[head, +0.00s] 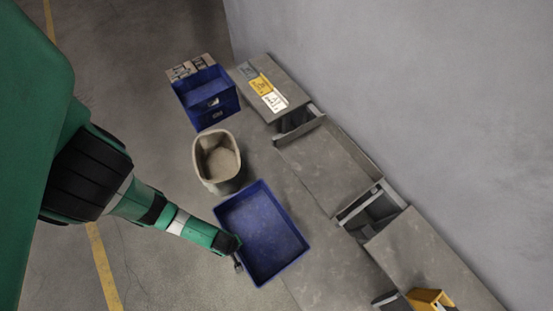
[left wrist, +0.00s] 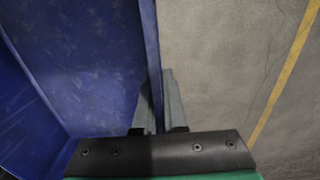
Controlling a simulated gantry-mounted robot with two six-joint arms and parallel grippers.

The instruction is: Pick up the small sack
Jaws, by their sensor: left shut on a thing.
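No thing that is clearly a small sack shows in either view. A beige, open-topped, rounded container (head: 217,165) stands beside the blue tray; I cannot tell whether it is a sack or a bin. My left gripper (head: 239,264) is at the near left wall of the shallow blue tray (head: 262,232). In the left wrist view, the two fingers (left wrist: 157,100) lie on either side of the tray's wall (left wrist: 150,50) and are shut on it. The visible tray floor is empty. My right gripper is not in view.
A deeper blue crate (head: 207,97) stands behind the beige container. A grey bench or row of boxes (head: 325,165) with labels runs along the wall (head: 400,80). A yellow object (head: 430,299) is at the lower right. The floor (head: 150,120) at left is clear.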

